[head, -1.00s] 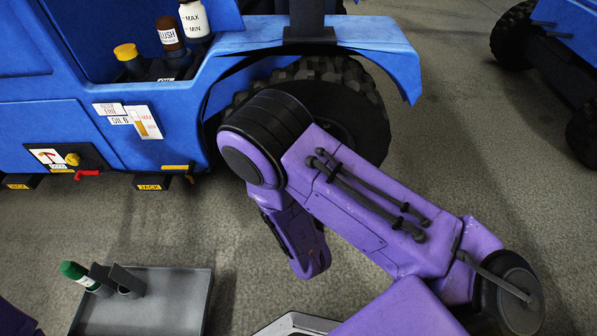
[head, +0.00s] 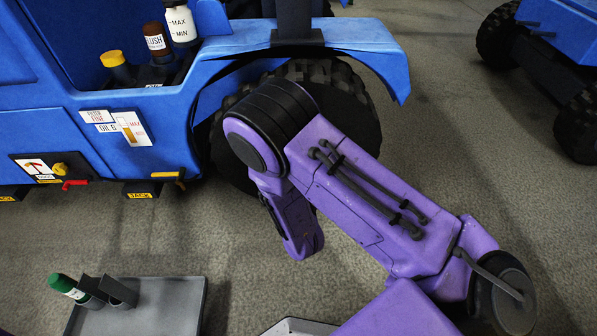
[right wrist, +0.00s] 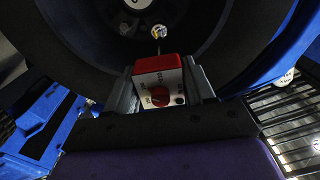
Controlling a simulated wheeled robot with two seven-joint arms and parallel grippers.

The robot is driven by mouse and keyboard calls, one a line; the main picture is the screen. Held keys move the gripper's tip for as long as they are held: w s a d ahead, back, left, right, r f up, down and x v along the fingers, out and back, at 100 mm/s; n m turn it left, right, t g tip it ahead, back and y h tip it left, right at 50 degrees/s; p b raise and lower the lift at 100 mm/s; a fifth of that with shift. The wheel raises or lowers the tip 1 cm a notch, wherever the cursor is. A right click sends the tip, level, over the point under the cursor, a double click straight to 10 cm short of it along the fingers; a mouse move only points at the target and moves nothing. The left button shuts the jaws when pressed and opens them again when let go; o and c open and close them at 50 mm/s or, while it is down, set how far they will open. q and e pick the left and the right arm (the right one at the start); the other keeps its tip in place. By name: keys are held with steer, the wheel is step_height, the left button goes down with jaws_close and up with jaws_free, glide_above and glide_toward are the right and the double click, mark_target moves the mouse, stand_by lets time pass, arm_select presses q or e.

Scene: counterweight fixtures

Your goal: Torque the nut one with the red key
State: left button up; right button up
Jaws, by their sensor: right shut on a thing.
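The red key (right wrist: 159,70) shows in the right wrist view as a block with a red top and a white face. The face carries a red knob and dark marks. My right gripper (right wrist: 162,88) is shut on it, one finger at each side. A thin shaft runs from the key toward a small shiny nut (right wrist: 158,31) on the dark wheel (right wrist: 205,35). I cannot tell whether the shaft touches the nut, nor read the nut's number. In the head view my right arm covers part of the wheel (head: 345,105), and the right gripper is hidden. My left gripper is not in view.
The blue vehicle (head: 55,110) fills the upper left, with bottles (head: 155,40) on its shelf and a red lever (head: 75,184) low on its side. A grey tray (head: 180,305) with a green-capped bottle (head: 68,286) is at lower left. Another blue vehicle (head: 560,45) stands at upper right.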

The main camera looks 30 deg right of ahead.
steer(key=shift+x, duration=1.8)
stand_by(1.2)
stand_by(0.3)
steer(key=shift+d+r, duration=0.1)
steer(key=m+p, duration=0.1)
steer(key=m, duration=0.4)
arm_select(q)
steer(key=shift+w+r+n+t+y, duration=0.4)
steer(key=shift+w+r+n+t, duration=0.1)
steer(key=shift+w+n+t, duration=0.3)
arm_select(e)
steer(key=shift+m, duration=1)
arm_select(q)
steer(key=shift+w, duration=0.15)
